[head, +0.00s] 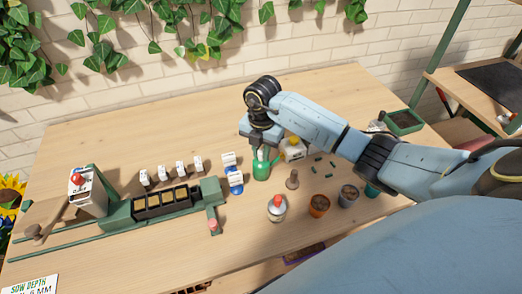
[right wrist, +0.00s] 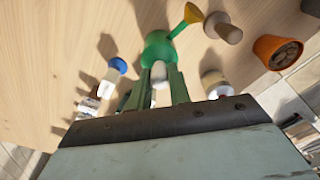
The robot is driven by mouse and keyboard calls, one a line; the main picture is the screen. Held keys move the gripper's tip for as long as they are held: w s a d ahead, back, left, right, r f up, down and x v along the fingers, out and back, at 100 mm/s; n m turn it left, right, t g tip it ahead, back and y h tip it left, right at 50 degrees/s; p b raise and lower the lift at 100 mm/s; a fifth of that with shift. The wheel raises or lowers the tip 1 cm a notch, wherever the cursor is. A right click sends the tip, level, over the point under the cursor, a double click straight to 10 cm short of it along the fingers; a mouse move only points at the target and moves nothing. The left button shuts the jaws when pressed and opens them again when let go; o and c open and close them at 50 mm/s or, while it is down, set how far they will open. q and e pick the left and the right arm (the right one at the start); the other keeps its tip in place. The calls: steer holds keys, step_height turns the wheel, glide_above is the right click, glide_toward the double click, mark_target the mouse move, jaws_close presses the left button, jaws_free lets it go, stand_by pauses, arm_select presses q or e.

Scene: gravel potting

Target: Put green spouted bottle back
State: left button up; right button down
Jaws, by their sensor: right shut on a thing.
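The green spouted bottle (head: 262,170) is near the middle of the table in the head view, below my right gripper (head: 262,146). In the right wrist view the bottle (right wrist: 158,47) sits at the tips of my right gripper (right wrist: 157,82), with its spout and yellow tip pointing up and right. The right gripper is shut on the bottle's top from above. The bottle looks upright; whether its base touches the table I cannot tell. My left gripper is not in view.
Nearer are a red-capped jar (head: 276,208) and a terracotta pot (head: 319,205). A green rack with a black tray (head: 160,204) lies left.

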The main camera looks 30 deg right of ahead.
steer(key=shift+f, duration=0.15)
steer(key=c, duration=1.3)
jaws_free()
step_height(320, 180, up, 12)
steer(key=shift+d, duration=0.2)
steer(key=shift+w, duration=0.1)
